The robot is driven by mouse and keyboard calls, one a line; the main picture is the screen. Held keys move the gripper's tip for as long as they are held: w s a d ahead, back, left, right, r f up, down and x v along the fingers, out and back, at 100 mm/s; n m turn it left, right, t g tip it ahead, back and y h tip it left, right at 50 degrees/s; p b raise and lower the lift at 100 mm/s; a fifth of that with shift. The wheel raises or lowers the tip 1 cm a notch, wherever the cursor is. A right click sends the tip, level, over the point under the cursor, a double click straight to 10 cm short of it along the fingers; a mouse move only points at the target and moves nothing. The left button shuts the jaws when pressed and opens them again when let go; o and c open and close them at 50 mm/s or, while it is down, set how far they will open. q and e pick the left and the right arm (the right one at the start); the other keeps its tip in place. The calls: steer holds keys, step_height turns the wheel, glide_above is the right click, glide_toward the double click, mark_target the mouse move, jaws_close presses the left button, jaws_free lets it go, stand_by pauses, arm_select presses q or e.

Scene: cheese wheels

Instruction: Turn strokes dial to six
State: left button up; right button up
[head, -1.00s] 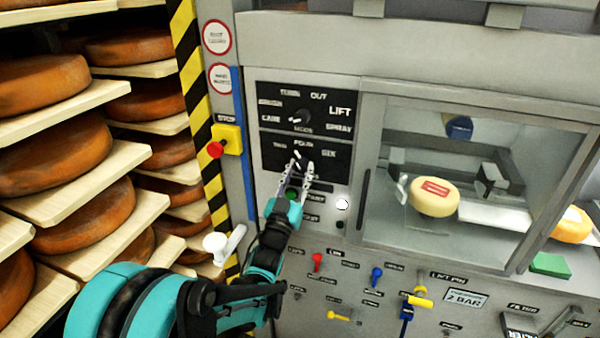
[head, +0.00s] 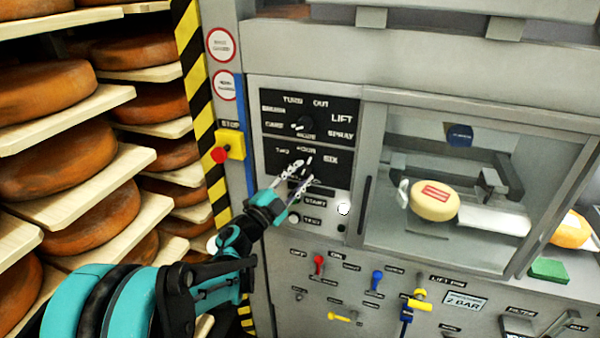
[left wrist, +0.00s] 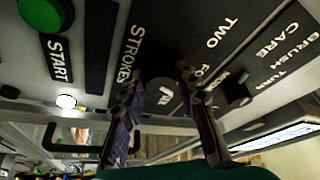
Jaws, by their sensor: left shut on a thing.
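The strokes dial (head: 309,160) is a small dark knob with a white mark, on the black panel below the labels TWO, FOUR and SIX. Its mark stands near upright and leans slightly right, toward the side of SIX. My left gripper (head: 304,173) comes up from the lower left and is shut on the dial, with a finger on each side. In the left wrist view the dial (left wrist: 163,97) shows between the two fingers (left wrist: 155,78), and one finger partly covers the FOUR label. My right gripper is not in view.
The mode dial (head: 302,124) sits just above. A green start button (left wrist: 45,14) is below the strokes panel. A red stop button (head: 219,155) on a yellow box is to the left. A glass window with a cheese (head: 434,200) behind it is to the right. Cheese shelves fill the left.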

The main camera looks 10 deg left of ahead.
arm_select(q)
steer(key=m+g+p, duration=0.1)
steer(key=m, duration=0.1)
steer(key=m+g+p, duration=0.1)
steer(key=m, duration=0.2)
steer(key=shift+r+h, duration=0.15)
steer(key=shift+h, duration=0.15)
stand_by(0.4)
steer(key=o, duration=1.1)
steer(key=shift+o, duration=0.2)
steer(key=shift+s+a, duration=0.1)
steer(key=r+v, duration=0.1)
steer(key=v, duration=1)
steer(key=shift+s+f, duration=0.4)
steer(key=shift+f, duration=0.05)
steer(key=shift+a+r, duration=0.1)
steer(key=shift+a, duration=0.1)
